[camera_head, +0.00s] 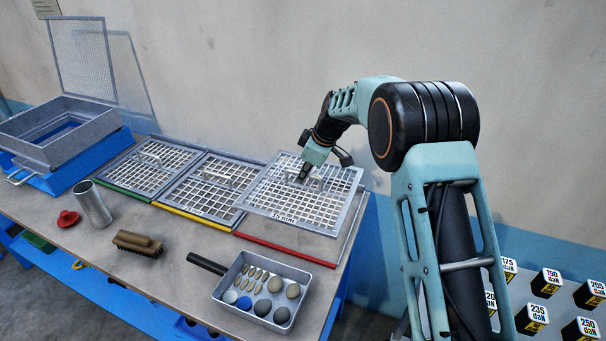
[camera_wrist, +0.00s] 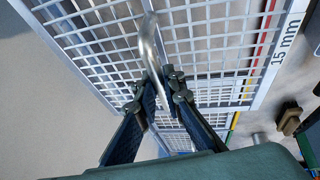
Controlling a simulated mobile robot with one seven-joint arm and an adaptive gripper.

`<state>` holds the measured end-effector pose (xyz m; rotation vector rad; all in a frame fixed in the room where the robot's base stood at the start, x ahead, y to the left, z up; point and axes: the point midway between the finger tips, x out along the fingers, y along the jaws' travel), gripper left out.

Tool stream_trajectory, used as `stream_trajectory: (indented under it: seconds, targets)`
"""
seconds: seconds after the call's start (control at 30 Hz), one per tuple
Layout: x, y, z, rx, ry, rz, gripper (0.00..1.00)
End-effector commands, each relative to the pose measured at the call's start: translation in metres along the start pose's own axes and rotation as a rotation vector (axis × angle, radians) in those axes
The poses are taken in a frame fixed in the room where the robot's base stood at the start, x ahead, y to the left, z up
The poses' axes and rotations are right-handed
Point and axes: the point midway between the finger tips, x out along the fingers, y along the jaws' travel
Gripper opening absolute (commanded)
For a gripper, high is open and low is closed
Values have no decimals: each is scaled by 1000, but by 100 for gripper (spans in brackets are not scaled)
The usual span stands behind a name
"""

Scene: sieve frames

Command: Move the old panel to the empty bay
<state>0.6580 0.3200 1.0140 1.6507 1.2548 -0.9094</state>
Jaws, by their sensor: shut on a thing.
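My gripper (camera_head: 304,176) is shut on the handle (camera_wrist: 151,45) of a square-mesh metal panel (camera_head: 322,220) marked "15 mm". The panel is held above the red-edged bay (camera_head: 285,250) at the right end of the row, and its edges sit apart from that bay's frame. It hides most of what lies under it. The panel's mesh also fills much of the wrist view (camera_wrist: 210,52), with both fingers (camera_wrist: 165,90) at the handle. Two other mesh panels with handles lie in the green-edged bay (camera_head: 118,189) and the yellow-edged bay (camera_head: 187,212).
A grey tray with a black handle (camera_head: 285,326), holding several stones, lies in front of the red bay. A brush (camera_head: 138,243), a metal cylinder (camera_head: 93,205) and a red object (camera_head: 67,218) stand left. A sieve box (camera_head: 60,150) is at back left. The wall is behind.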

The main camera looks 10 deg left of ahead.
Motion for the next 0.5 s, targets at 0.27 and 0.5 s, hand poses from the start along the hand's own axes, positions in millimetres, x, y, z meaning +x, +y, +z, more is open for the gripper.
stream_trajectory:
  seconds: [0.27, 0.5]
  targets:
    - [1, 0, 1, -1, 3, 5, 0]
    - [18, -3, 8, 0, 3, 4, 0]
